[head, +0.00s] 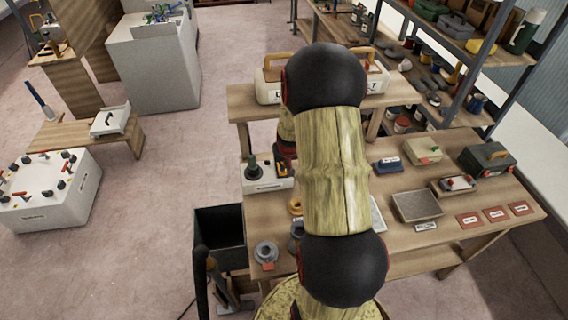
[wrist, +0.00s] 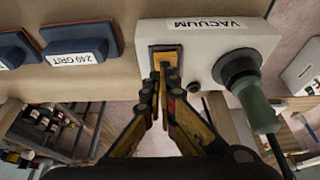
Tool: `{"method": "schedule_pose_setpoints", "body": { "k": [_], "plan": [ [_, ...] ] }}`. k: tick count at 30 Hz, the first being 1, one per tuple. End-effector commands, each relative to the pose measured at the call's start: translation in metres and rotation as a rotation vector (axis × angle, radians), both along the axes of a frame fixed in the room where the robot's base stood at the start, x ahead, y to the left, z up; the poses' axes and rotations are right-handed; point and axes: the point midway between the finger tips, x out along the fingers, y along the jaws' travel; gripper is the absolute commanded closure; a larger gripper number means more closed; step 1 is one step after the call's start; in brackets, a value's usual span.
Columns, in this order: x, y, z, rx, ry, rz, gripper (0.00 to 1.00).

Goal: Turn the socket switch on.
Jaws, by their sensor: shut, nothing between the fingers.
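The socket box (wrist: 207,38) is a pale grey block with an upside-down VACUUM label in the wrist view. Its switch (wrist: 166,48) sits in a dark frame at the box's left end, partly hidden by my fingertips. A green plug (wrist: 256,108) sits in the round dark socket at the right. My gripper (wrist: 167,75) is shut and empty, its fingertips right at the switch; I cannot tell whether they touch it or which way the switch is set. In the head view the box (head: 262,184) stands at the bench's left end, and my arm hides part of it.
Blue sanding blocks, one labelled 240 GRIT (wrist: 78,52), lie left of the box in the wrist view. In the head view, a black bin (head: 218,232) stands beside the bench (head: 452,228). A sander tray (head: 416,206) and a toolbox (head: 487,160) lie to the right.

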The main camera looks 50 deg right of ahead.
Motion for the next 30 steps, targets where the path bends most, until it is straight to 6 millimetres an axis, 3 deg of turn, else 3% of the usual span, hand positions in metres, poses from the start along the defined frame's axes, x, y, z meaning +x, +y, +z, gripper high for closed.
{"method": "schedule_pose_setpoints", "body": {
  "k": [30],
  "plan": [
    [-0.014,0.011,-0.005,0.001,0.001,0.000,1.00]
  ]
}}
